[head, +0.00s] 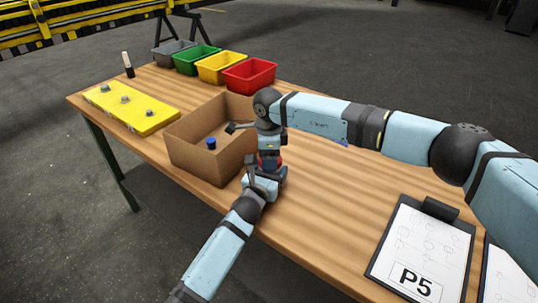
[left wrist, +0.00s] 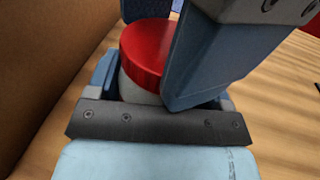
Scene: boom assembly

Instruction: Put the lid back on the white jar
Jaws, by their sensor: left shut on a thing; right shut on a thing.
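The jar shows in the left wrist view as a pale body (left wrist: 142,84) between the fingers of my left gripper (left wrist: 155,82). The red lid (left wrist: 148,48) is over its top, and I see no gap between them there; whether it is seated I cannot tell. In the head view the left gripper (head: 266,184) is low over the table beside the cardboard box, shut on the jar, which it mostly hides. My right gripper (head: 268,152) reaches down from above and is shut on the red lid (head: 268,162), directly above the left gripper.
The open cardboard box (head: 195,165) stands close left and holds a blue-capped item (head: 211,143) and a dark tool-like item (head: 238,127). A yellow board (head: 130,108), a marker (head: 128,65) and several coloured bins (head: 250,76) are farther back. A clipboard (head: 423,247) lies at right.

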